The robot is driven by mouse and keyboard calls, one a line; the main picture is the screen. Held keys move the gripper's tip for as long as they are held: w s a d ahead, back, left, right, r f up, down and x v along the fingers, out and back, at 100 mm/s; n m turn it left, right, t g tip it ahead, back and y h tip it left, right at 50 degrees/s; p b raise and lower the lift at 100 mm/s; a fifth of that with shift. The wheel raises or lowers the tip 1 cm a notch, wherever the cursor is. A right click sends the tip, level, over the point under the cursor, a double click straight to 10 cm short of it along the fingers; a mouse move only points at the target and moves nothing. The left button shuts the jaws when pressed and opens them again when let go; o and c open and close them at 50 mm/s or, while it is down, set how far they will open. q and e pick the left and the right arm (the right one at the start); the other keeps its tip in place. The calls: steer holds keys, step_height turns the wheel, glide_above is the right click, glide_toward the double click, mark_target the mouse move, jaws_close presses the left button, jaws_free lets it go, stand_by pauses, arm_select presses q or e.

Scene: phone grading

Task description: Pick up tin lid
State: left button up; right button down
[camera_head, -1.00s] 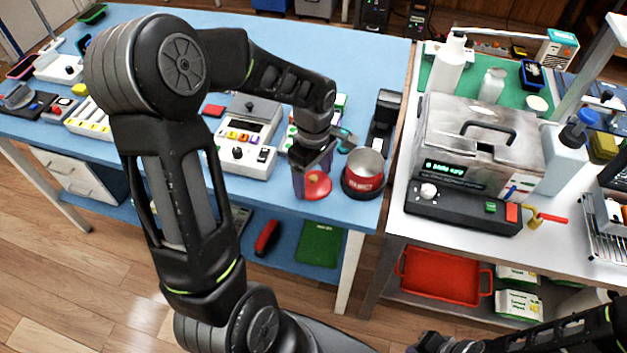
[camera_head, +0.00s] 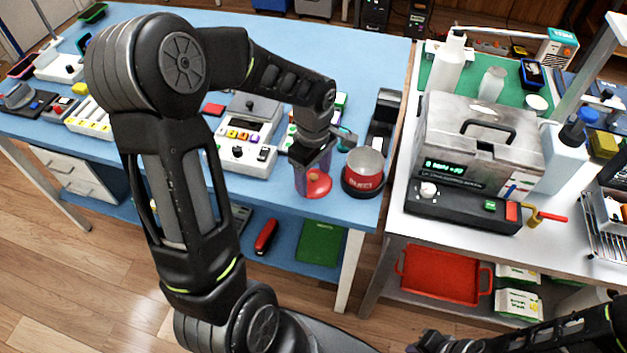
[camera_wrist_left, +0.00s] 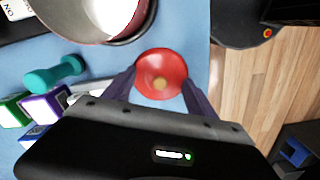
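The tin lid is a red disc with a small tan knob (camera_head: 318,184), lying near the front edge of the blue table; it also shows in the left wrist view (camera_wrist_left: 161,65). My left gripper (camera_wrist_left: 160,80) is right at the lid, its two purple fingers spread apart, one on each side of it. I cannot tell whether the fingertips touch the rim. In the head view the gripper (camera_head: 308,178) hides the lid's left part. The open red tin (camera_head: 363,172) stands just right of the lid. My right gripper (camera_head: 440,343) is at the bottom edge, mostly cut off.
A teal dumbbell-shaped item (camera_wrist_left: 57,75) and several coloured blocks (camera_wrist_left: 42,107) lie beside the gripper. A black device (camera_head: 383,125) stands behind the tin. A white console (camera_head: 240,157) is to the left. The table's front edge is close to the lid.

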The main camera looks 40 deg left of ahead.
mark_target(314, 176)
arm_select(q)
steer(key=shift+s+f, duration=0.1)
steer(key=shift+s, duration=0.05)
steer(key=c, duration=0.6)
steer(key=shift+r, duration=0.2)
steer(key=shift+c, duration=1.1)
step_height(314, 176, up, 9)
steer(key=shift+f, duration=0.2)
jaws_close()
steer(key=shift+r, duration=0.55)
